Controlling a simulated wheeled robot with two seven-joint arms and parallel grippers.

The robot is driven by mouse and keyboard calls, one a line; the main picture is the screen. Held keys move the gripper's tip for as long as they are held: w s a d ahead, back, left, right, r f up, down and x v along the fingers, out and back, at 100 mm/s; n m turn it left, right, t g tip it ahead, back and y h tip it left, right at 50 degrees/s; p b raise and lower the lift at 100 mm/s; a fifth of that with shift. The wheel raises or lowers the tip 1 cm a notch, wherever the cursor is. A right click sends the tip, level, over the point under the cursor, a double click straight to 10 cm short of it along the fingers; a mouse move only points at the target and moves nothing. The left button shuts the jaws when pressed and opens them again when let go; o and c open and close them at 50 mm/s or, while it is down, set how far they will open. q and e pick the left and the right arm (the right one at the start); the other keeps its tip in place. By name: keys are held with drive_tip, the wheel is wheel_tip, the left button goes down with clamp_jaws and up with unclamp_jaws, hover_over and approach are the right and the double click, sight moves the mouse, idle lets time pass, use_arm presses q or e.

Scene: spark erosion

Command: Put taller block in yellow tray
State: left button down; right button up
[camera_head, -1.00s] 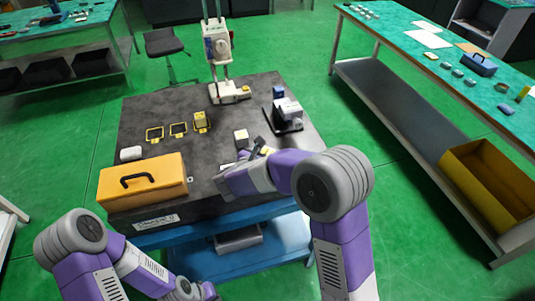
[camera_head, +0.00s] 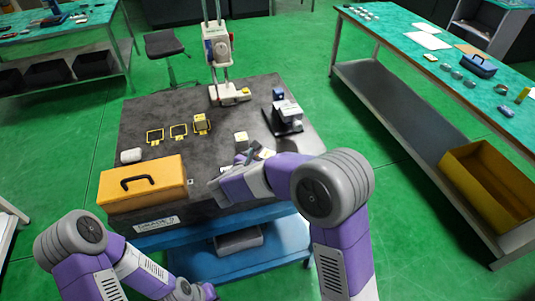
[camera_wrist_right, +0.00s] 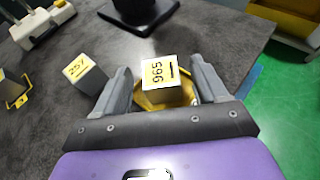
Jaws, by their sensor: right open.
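A pale block marked 965 (camera_wrist_right: 158,72) lies between the open fingers of my right gripper (camera_wrist_right: 160,68) in the right wrist view. A yellow piece (camera_wrist_right: 143,101) shows beneath and around that block. A second pale block marked 257 (camera_wrist_right: 84,72) stands outside the left finger; it also shows in the head view (camera_head: 241,137). A third block (camera_head: 200,121) sits at the rightmost of three small yellow frames (camera_head: 155,136). I cannot tell which block is taller. My left gripper (camera_head: 207,291) is low at the front, its jaws unclear.
A yellow toolbox (camera_head: 143,184) with a black handle and a white rounded item (camera_head: 131,155) stand at the table's left. A grey-white machine (camera_head: 229,92) stands at the back, a black-based device (camera_head: 287,117) at the right. The table's (camera_head: 160,110) back left is clear.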

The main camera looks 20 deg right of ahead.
drive_tip(key=p+v, duration=0.1)
drive_tip(key=v, duration=0.9)
